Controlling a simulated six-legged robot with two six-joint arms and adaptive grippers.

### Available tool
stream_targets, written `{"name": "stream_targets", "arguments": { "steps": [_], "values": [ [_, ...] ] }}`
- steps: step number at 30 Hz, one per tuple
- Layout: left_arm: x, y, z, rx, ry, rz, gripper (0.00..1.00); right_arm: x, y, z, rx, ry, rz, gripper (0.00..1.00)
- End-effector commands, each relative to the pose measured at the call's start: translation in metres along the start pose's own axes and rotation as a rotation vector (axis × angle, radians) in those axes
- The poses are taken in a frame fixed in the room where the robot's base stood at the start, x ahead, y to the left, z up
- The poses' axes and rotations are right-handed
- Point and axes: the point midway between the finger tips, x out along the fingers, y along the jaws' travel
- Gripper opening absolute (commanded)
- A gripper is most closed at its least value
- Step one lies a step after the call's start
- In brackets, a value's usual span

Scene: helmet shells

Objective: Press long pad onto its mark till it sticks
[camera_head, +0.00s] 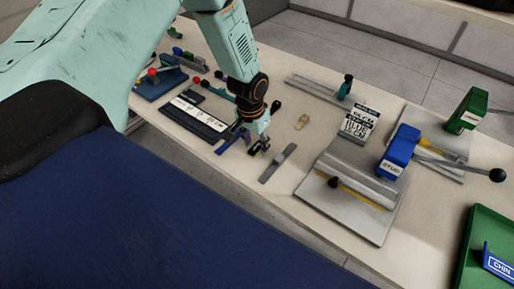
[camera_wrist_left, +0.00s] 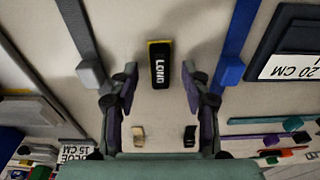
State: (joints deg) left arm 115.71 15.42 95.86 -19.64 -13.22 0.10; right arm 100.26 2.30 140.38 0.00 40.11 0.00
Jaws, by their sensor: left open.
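The long pad (camera_wrist_left: 160,66) is a small black block lettered LONG with a yellow edge. It lies on the pale bench in the left wrist view, centred between the fingers of my left gripper (camera_wrist_left: 160,78). The gripper is open, with a finger on either side and gaps to the pad. In the head view my left gripper (camera_head: 258,146) is low over the bench, and the pad is hidden or too small to tell there. I cannot make out the pad's mark. My right gripper is out of view.
A grey strip (camera_head: 278,163) and a blue strip (camera_wrist_left: 235,42) flank the pad. A black tray (camera_head: 193,118) lies left. A grey fixture (camera_head: 345,195), a blue clamp (camera_head: 400,147) and a green tray (camera_head: 484,225) are right. A small beige piece (camera_head: 302,121) lies behind.

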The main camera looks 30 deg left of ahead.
Motion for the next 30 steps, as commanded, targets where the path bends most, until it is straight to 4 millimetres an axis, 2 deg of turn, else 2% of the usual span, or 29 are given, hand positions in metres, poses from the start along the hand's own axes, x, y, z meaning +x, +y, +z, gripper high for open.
{"name": "stream_targets", "arguments": {
  "steps": [8, 22, 30],
  "values": [
    [0.0045, 0.0001, -0.0022, 0.000, 0.001, 0.000, 0.47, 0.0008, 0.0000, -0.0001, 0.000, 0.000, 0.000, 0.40],
    [0.0044, -0.0001, -0.0029, 0.000, 0.001, 0.000, 0.09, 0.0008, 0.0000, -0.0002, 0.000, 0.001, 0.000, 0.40],
    [0.0032, 0.0000, -0.0031, 0.000, 0.001, 0.000, 0.08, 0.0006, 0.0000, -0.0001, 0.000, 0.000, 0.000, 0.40]
  ]
}}
